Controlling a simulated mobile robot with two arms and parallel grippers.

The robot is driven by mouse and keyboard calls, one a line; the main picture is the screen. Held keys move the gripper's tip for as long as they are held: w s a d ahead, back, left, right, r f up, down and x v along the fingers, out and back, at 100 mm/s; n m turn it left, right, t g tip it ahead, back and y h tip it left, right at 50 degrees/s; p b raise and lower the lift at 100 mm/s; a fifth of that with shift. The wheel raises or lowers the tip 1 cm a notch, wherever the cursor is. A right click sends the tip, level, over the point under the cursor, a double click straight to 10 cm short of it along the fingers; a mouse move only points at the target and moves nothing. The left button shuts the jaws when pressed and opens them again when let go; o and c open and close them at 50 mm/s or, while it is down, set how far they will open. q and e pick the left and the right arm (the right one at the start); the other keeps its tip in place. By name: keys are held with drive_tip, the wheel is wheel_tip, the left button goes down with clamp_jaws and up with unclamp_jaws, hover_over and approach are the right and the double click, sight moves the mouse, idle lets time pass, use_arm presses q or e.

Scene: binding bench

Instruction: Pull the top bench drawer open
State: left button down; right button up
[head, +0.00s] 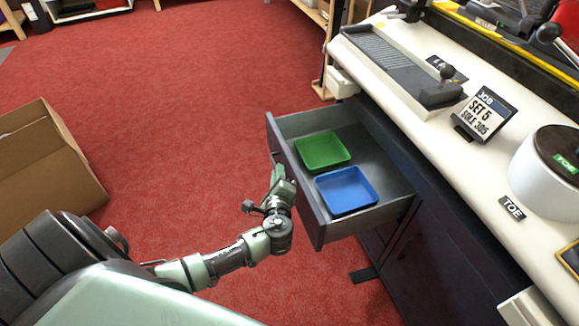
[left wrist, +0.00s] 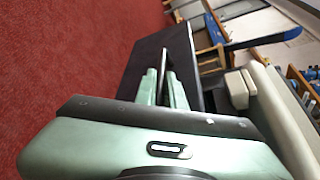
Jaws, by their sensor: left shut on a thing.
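The top bench drawer (head: 297,190) stands pulled out from the dark bench, and its inside shows. A green tray (head: 322,151) and a blue tray (head: 346,190) lie in it. My left gripper (head: 277,170) is at the outer face of the drawer front, shut on the drawer handle. In the head view the handle is mostly hidden by the gripper. My right gripper is in neither view.
The white bench top (head: 415,115) above carries a black slide device, a job sign (head: 483,113) and a white drum (head: 540,175). An open cardboard box (head: 45,165) stands on the red floor at the left. The floor between box and drawer is clear.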

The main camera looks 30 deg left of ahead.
use_arm(q)
drive_tip(key=shift+s+a+f, duration=0.15)
drive_tip(key=shift+s+a, duration=0.45)
drive_tip(key=shift+s, duration=0.3)
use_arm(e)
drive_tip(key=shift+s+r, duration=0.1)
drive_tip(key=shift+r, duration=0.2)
use_arm(q)
drive_tip(key=c, duration=1.8)
unclamp_jaws()
drive_tip(key=shift+w, duration=0.1)
